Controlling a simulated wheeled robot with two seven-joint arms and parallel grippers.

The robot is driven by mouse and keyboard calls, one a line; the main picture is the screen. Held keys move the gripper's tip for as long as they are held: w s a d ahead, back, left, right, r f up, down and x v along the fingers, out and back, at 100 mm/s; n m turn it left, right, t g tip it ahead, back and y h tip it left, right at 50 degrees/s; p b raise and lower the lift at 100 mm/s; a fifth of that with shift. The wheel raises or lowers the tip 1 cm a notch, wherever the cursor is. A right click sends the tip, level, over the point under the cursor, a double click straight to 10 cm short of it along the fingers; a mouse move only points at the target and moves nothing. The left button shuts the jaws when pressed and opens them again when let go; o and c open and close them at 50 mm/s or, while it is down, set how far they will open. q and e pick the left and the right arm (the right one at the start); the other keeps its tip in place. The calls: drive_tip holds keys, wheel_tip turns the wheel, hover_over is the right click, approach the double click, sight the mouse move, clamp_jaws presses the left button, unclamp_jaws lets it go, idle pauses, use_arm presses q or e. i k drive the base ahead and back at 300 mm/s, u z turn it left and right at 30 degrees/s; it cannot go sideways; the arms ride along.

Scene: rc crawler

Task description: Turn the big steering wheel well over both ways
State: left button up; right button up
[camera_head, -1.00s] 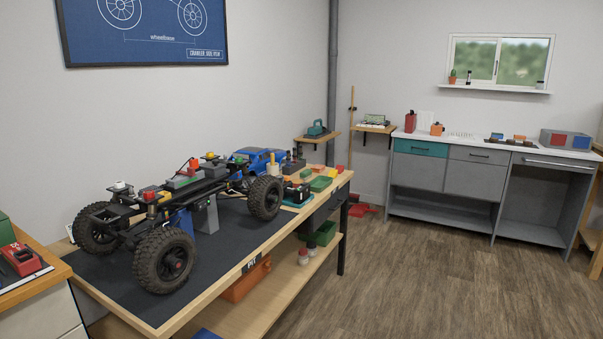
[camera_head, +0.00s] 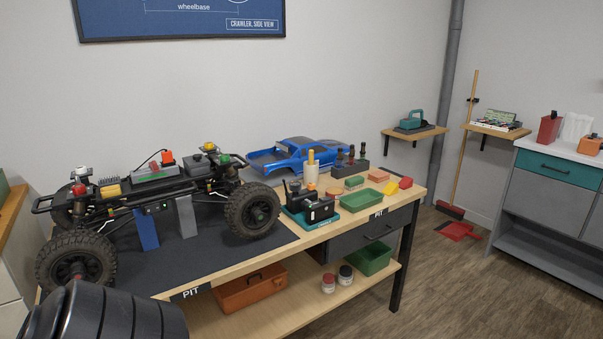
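I cannot make out a steering wheel for certain in this view. The crawler chassis (camera_head: 150,188) stands on the dark mat of the workbench at left, with large black knobby tyres, held up on blue and grey stands. A small black device (camera_head: 311,206) sits in a teal tray to the right of the front tyre (camera_head: 252,211); its details are too small to tell. Neither of my grippers is in view. A dark ribbed rounded shape fills the lower left corner, probably part of my own arm.
The workbench (camera_head: 232,267) carries a blue car body (camera_head: 297,154), a dark holder with upright tools (camera_head: 350,168) and a green tray (camera_head: 354,201). Its lower shelf holds an orange toolbox (camera_head: 251,288) and a green bin (camera_head: 368,258).

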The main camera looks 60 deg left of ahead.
sight(294, 186)
drive_tip(key=u, duration=0.95)
drive_tip(key=i, duration=1.15)
drive_tip(key=u, duration=1.1)
